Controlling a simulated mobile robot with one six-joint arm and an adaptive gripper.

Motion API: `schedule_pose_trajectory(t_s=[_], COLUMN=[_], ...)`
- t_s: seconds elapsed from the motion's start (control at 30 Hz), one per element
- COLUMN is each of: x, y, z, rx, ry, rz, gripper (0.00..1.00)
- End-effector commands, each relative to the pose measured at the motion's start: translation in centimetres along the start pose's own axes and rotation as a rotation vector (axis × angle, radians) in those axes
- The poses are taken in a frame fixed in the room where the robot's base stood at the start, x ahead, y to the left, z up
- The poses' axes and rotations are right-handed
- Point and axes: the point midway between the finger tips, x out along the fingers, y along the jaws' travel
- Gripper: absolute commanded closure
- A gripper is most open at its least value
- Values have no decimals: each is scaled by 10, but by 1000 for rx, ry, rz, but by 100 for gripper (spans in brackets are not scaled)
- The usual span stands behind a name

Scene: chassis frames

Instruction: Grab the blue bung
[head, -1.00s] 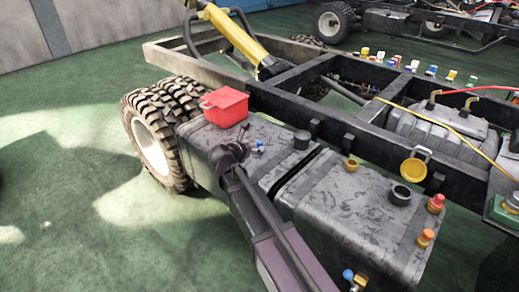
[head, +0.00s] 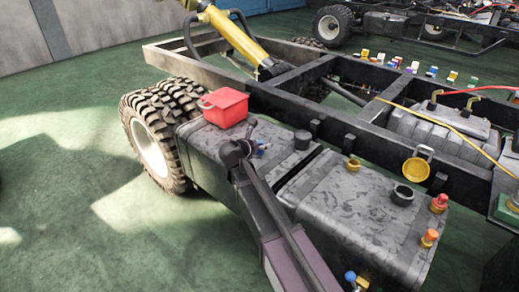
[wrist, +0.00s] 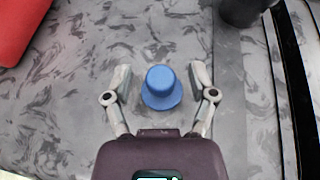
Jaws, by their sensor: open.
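The blue bung (wrist: 161,87) has a round top and a wider flange. In the wrist view it is on the mottled grey tank top, between the two spread fingers of my gripper (wrist: 160,70), with a gap on each side. My gripper is open and empty. In the head view my wrist hides most of the spot, and only small bits of blue (head: 262,152) show beside it. Whether the fingers are level with the bung is hard to tell.
A red box (head: 223,107) sits on the tank's far left part. A dark cap (head: 302,140) stands to the right. The dark chassis rail (head: 340,135) runs behind. Other coloured caps, such as a red one (head: 439,203), stand on the right tank.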

Motion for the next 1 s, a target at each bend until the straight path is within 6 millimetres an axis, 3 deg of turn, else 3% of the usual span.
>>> schedule_pose_trajectory(t_s=[0.33, 0.5, 0.6, 1.0], x=[0, 0, 0, 0], y=[0, 0, 0, 0], z=[0, 0, 0, 1], rx=[0, 0, 0, 1], ry=[0, 0, 0, 0], rz=[-1, -1, -1, -1], gripper=[27, 77, 100, 100])
